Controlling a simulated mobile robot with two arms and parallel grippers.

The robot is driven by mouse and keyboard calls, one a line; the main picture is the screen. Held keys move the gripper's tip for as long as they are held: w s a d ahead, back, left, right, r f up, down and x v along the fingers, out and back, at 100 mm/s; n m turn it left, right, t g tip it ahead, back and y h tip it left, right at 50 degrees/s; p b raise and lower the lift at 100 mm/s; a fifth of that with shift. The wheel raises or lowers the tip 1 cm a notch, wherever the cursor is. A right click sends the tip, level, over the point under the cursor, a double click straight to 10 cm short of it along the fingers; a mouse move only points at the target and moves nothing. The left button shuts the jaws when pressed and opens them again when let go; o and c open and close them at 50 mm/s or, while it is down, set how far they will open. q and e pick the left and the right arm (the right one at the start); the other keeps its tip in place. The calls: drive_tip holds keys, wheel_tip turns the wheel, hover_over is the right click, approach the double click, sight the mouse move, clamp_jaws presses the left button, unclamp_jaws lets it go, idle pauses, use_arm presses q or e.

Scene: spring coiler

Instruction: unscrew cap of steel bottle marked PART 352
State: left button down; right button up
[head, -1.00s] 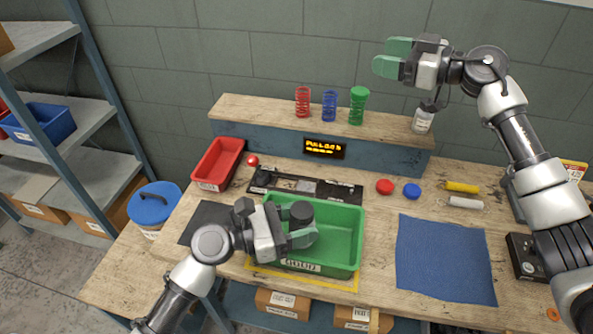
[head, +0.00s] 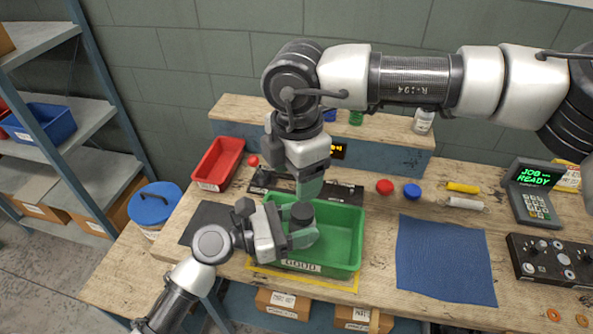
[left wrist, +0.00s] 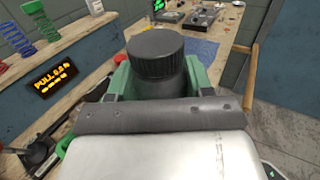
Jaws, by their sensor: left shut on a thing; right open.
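My left gripper (head: 300,231) is shut on a dark steel bottle, holding it upright over the green bin (head: 345,235). The bottle's ribbed black cap (head: 302,211) faces up. In the left wrist view the cap (left wrist: 155,52) stands clear above the green fingers, with part of the dark bottle body (left wrist: 175,84) between them. No PART 352 marking is readable. My right gripper (head: 309,188) is open and points down, just above the cap in the head view. The exact gap between its fingers and the cap cannot be told.
A red bin (head: 218,163) stands left. A blue cloth (head: 445,262) lies right, with a keypad terminal (head: 535,195) reading JOB READY and a control box (head: 555,262) beyond it. The raised back shelf (head: 390,140) bears springs and a white bottle (head: 423,121).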

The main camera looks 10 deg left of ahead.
sight(297, 208)
drive_tip(key=shift+d+f, duration=0.15)
drive_tip(key=shift+f, duration=0.2)
wheel_tip(297, 208, down, 7)
drive_tip(key=shift+f, duration=0.2)
drive_tip(key=c, duration=0.9)
drive_tip(key=n, duration=0.3)
drive_tip(key=shift+r+n, duration=0.15)
drive_tip(key=shift+n, duration=0.15)
drive_tip(key=o, duration=1)
